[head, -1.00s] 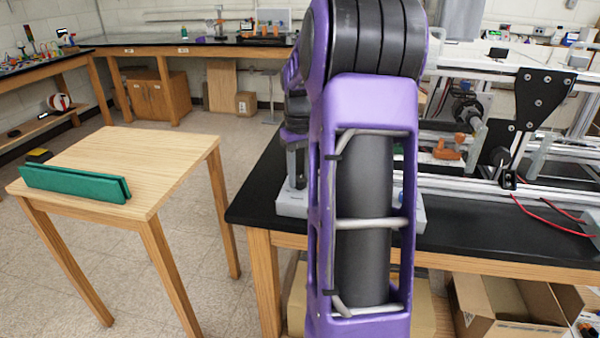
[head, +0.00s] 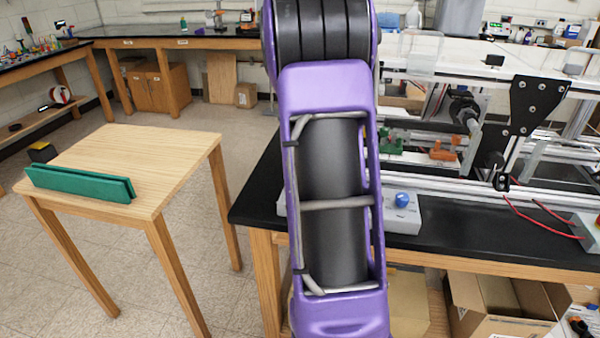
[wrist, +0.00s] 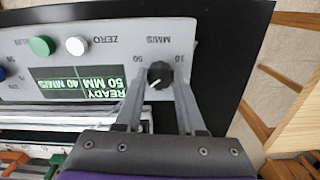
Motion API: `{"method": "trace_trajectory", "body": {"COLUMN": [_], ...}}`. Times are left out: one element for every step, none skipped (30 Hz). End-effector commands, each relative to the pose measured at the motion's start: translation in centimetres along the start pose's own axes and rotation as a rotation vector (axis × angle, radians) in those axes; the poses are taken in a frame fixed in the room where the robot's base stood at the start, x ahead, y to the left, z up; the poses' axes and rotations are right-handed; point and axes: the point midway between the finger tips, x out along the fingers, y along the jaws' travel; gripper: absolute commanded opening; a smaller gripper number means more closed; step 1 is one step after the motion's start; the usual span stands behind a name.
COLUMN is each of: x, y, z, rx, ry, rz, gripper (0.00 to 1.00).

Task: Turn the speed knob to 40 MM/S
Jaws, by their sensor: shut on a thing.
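The speed knob (wrist: 160,75) is a black dial with a white pointer line, on a light grey control box (wrist: 205,35) seen upside down in the wrist view. Its scale shows 10, 50 and MM/S; the pointer slants to the lower left of the picture. In the head view the control box (head: 408,222) is partly hidden behind my purple arm, and my gripper is hidden.
A green button (wrist: 41,45) and a white ZERO button (wrist: 77,46) sit on the box beside the display. An aluminium extrusion frame (head: 440,180) stands behind. A wooden table (head: 150,155) is at left.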

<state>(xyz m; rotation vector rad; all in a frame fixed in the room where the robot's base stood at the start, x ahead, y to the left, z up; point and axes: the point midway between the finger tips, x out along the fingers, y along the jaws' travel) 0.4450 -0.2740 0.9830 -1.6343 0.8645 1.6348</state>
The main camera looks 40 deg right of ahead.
Motion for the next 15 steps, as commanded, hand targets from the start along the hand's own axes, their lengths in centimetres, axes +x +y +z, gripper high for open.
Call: {"method": "trace_trajectory", "body": {"x": [-0.20, -0.19, -0.17, -0.16, -0.15, -0.13, -0.12, -0.11, -0.09, -0.08, -0.08, -0.07, -0.06, -0.05, -0.05], "y": [-0.01, -0.01, -0.02, -0.03, -0.03, -0.03, -0.03, -0.03, -0.03, -0.03, -0.02, -0.02, -0.02, -0.02, -0.01], "z": [-0.02, -0.03, -0.03, -0.03, -0.03, -0.03, -0.03, -0.03, -0.03, -0.03, -0.03, -0.03, -0.03, -0.03, -0.04], "rx": [0.026, 0.042, 0.060, 0.074, 0.085, 0.099, 0.110, 0.118, 0.126, 0.133, 0.138, 0.144, 0.147, 0.150, 0.152], "ry": [0.001, 0.001, 0.001, 0.001, 0.001, 0.001, 0.001, 0.001, 0.001, 0.001, 0.001, 0.001, 0.001, 0.001, 0.001], "rz": [0.000, 0.000, 0.000, 0.000, -0.001, -0.001, -0.001, -0.001, -0.001, -0.001, -0.001, -0.001, -0.001, -0.001, -0.001], "gripper": [0.00, 0.00, 0.00, 0.00, 0.00, 0.00, 0.00, 0.00, 0.00, 0.00, 0.00, 0.00, 0.00, 0.00, 0.00]}}
